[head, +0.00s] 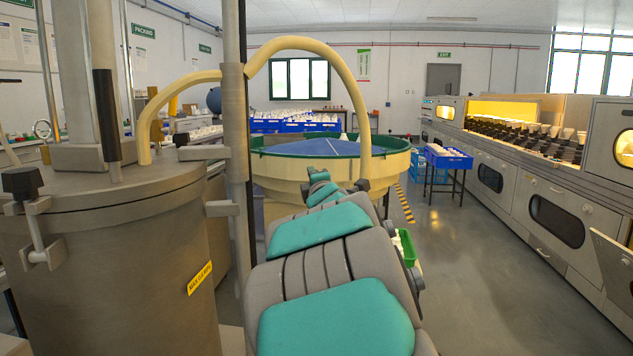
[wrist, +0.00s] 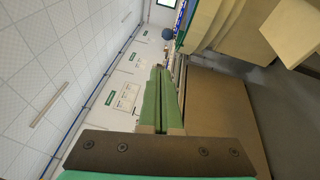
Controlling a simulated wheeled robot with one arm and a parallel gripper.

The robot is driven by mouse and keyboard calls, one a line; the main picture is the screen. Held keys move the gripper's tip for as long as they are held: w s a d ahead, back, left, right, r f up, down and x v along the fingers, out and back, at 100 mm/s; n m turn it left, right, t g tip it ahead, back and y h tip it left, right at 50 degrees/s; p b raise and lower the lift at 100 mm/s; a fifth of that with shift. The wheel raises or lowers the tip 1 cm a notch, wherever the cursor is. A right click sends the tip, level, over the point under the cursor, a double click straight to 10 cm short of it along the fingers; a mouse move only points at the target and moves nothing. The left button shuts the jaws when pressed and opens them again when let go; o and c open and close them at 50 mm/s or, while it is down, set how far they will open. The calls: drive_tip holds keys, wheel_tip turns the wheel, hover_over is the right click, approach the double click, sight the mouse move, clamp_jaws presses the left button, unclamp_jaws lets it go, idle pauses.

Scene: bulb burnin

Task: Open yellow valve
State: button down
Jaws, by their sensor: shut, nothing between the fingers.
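I cannot make out a yellow valve for certain in either view. In the head view a small yellow piece (head: 173,106) shows beside the cream hose (head: 292,45), too small to identify. My gripper (wrist: 158,70) shows in the wrist view as two long green fingers lying together, shut and empty. In the head view my arm reaches forward toward the cream round tub (head: 283,185), and its far end hides the gripper. No contact between the fingers and anything shows.
A large metal tank (head: 110,270) with a yellow label stands close on the left, beside an upright post. A row of grey machines (head: 545,205) lines the right. A blue crate (head: 447,158) stands on a small table.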

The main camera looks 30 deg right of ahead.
drive_tip(key=shift+s+d+f+m+g+h, duration=0.1)
drive_tip(key=shift+s+f+m+g+h, duration=0.05)
drive_tip(key=shift+s+f+m+g, duration=0.3)
drive_tip(key=shift+s+d+f+m+g+h, duration=0.1)
drive_tip(key=shift+s+f+m+g+h, duration=0.1)
drive_tip(key=shift+f+m, duration=0.3)
